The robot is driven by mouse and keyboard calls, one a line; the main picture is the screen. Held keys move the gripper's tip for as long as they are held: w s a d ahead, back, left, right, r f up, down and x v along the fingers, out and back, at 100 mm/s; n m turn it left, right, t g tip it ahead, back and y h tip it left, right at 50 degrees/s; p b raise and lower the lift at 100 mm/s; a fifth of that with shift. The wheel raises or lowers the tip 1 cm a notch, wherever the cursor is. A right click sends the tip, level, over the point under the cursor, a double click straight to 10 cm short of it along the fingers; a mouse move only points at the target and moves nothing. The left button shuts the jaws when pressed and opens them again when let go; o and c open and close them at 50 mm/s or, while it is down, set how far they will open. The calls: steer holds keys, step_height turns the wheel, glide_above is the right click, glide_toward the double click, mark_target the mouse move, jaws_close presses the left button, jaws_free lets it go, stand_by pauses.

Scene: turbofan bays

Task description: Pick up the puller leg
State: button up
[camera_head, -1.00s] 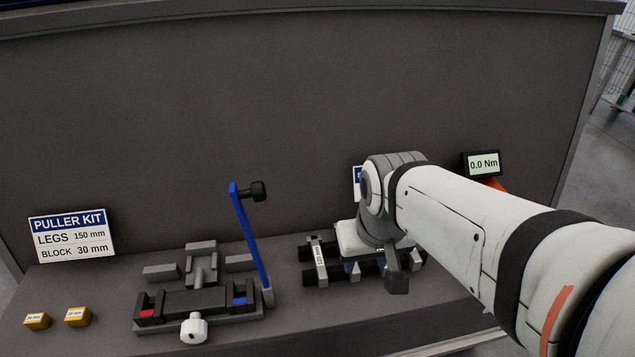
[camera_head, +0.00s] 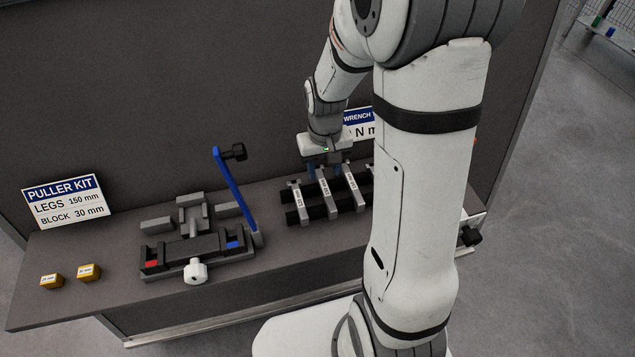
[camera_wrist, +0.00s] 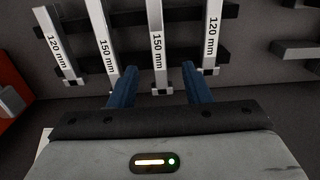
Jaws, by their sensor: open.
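The puller legs are pale bars lying side by side across a dark rack. In the wrist view, two 150 mm legs, one left (camera_wrist: 105,45) and one right (camera_wrist: 157,45), lie between two 120 mm legs, one at far left (camera_wrist: 58,45) and one at right (camera_wrist: 212,40). My gripper (camera_wrist: 160,84) is open and empty, its blue fingers spread either side of the right 150 mm leg's near end. Contact cannot be told. In the head view, my gripper (camera_head: 325,172) is at the rack's back side, and my arm covers the rack's right part.
A sign (camera_head: 65,201) reads legs 150 mm, block 30 mm. Two yellow blocks (camera_head: 89,271) sit at the bench's left. A dark fixture with a blue upright lever (camera_head: 232,187) stands left of the rack. A tall grey panel rises behind. A red object (camera_wrist: 12,85) is left in the wrist view.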

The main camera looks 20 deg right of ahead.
mark_target(324, 186)
steer(key=shift+d+f+p, duration=0.1)
steer(key=shift+f+p, duration=0.5)
steer(key=shift+f, duration=2.3)
jaws_close()
